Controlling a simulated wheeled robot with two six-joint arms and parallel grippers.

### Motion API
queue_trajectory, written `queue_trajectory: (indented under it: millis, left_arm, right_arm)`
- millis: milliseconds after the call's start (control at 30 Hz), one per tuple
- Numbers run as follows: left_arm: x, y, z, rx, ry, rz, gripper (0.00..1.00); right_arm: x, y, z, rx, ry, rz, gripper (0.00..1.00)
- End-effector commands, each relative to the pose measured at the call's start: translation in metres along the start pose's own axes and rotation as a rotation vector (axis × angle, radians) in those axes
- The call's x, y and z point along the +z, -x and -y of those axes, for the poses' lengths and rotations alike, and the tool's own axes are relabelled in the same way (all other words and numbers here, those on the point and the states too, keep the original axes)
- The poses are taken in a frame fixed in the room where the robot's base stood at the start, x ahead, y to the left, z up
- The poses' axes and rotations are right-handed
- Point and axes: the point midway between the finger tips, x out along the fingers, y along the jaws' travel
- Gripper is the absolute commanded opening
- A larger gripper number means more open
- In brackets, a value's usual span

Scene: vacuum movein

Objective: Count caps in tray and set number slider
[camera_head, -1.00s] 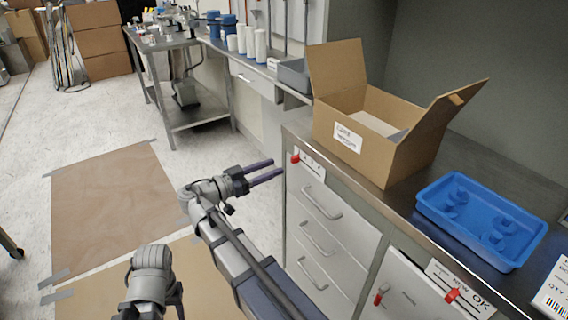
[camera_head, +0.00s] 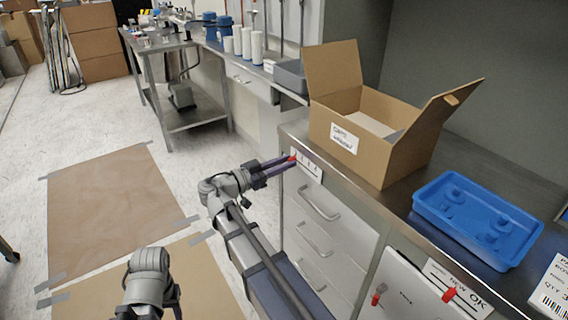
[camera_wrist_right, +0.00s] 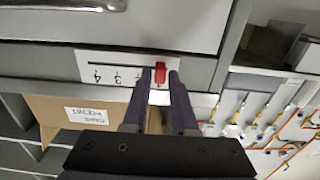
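The blue tray (camera_head: 432,218) stands on the counter at the right, holding several blue round caps (camera_head: 487,238) that blend with its colour. The number slider's red knob (camera_head: 293,157) is on the cabinet front under the box, at the left end of its white label. The wrist view shows the red knob (camera_wrist_right: 160,72) at the end away from the printed 4; 4, 3 and 2 are readable. My right gripper (camera_head: 292,162) is open, with its fingertips (camera_wrist_right: 160,82) either side of the knob and gaps visible. My left gripper is not in view.
An open cardboard box (camera_head: 345,165) stands on the counter beside the tray. Below are drawers with handles (camera_head: 319,204), and another red knob (camera_head: 449,295) by an OK label.

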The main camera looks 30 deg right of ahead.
Motion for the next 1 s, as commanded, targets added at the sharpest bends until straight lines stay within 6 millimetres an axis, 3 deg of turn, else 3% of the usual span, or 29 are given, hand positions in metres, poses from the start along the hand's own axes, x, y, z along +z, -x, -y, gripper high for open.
queue_trajectory:
  millis: [33, 200, 1000]
  left_arm:
    - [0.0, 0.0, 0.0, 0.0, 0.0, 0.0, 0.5]
    - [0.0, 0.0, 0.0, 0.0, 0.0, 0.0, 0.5]
    - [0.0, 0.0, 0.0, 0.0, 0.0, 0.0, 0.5]
  right_arm:
    - [0.0, 0.0001, 0.0, 0.0, 0.0, 0.0, 0.19]
    - [0.0, 0.0002, 0.0001, 0.0, 0.0, 0.0, 0.0]
    - [0.0, 0.0003, 0.0001, 0.0, 0.0, 0.0, 0.0]
